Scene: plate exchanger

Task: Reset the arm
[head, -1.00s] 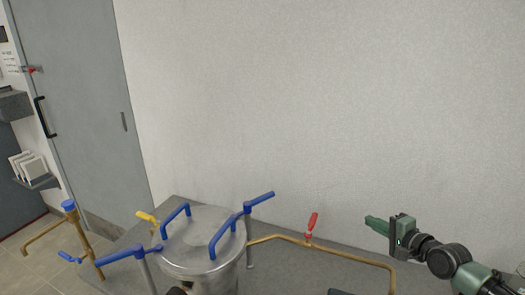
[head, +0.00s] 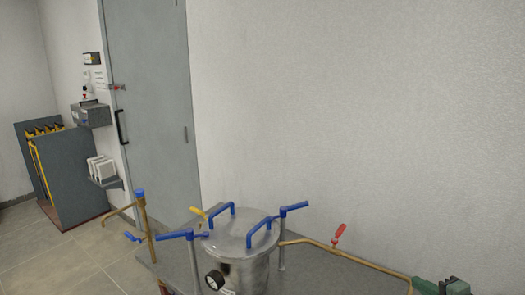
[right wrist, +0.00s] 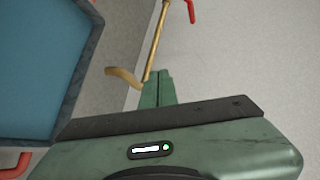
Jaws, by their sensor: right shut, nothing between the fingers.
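My right gripper (head: 440,287) shows only in part at the bottom right corner of the head view, beside the end of the brass pipe. In the right wrist view its green fingers (right wrist: 158,88) are together with nothing between them. A brass pipe (right wrist: 157,38) with a red handle (right wrist: 191,10) lies beyond the fingertips there. My left gripper is in neither view.
A steel vessel (head: 240,243) with blue handles stands on a grey surface, a brass pipe (head: 375,267) with a red valve handle (head: 338,235) running right. A grey door (head: 150,100) and a rack (head: 70,165) stand left. A blue panel (right wrist: 40,60) is close to the right gripper.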

